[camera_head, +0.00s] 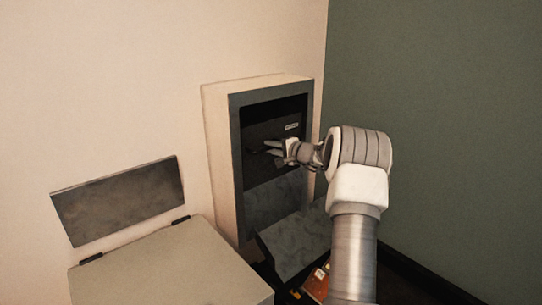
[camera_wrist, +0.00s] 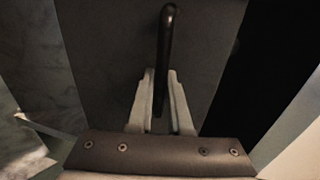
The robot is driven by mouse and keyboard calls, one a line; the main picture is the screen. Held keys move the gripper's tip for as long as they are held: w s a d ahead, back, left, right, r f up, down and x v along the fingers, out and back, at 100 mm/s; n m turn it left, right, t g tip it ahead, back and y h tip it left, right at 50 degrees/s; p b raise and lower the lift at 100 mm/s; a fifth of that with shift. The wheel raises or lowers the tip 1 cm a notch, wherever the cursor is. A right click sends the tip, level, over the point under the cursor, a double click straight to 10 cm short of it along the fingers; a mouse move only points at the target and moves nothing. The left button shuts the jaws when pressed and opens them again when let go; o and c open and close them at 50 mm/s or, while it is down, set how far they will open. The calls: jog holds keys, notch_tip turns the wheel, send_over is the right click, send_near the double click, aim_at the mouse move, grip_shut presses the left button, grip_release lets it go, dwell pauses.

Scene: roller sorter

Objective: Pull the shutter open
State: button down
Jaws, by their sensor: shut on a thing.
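The shutter (camera_head: 262,130) is a dark panel inside a grey-framed, box-like unit on the wall. It carries a small pale label near its upper right. In the wrist view the shutter (camera_wrist: 113,45) is a dark grey surface behind the handle. A dark bar handle (camera_wrist: 167,45) stands out from it. My gripper (camera_head: 273,148) reaches in from the right at the shutter's front. In the wrist view my gripper (camera_wrist: 160,98) has its two pale fingers on either side of the handle, shut on it. The handle's far attachment is partly hidden.
Below the shutter, a grey sloping chute (camera_head: 295,243) comes out of the unit's frame (camera_head: 238,170). A brown-orange item (camera_head: 317,282) lies low beside my arm. A green wall is at right.

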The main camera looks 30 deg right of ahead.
jog(key=shift+d+r, duration=0.1)
jog(key=shift+r, duration=0.3)
jog(key=c, duration=0.9)
grip_release()
jog(key=shift+o, duration=0.2)
jog(key=shift+s+f, duration=0.1)
jog(key=p+v, duration=0.1)
jog(key=v, duration=1.6)
jog(key=shift+p, duration=0.35)
jog(key=shift+s, duration=0.15)
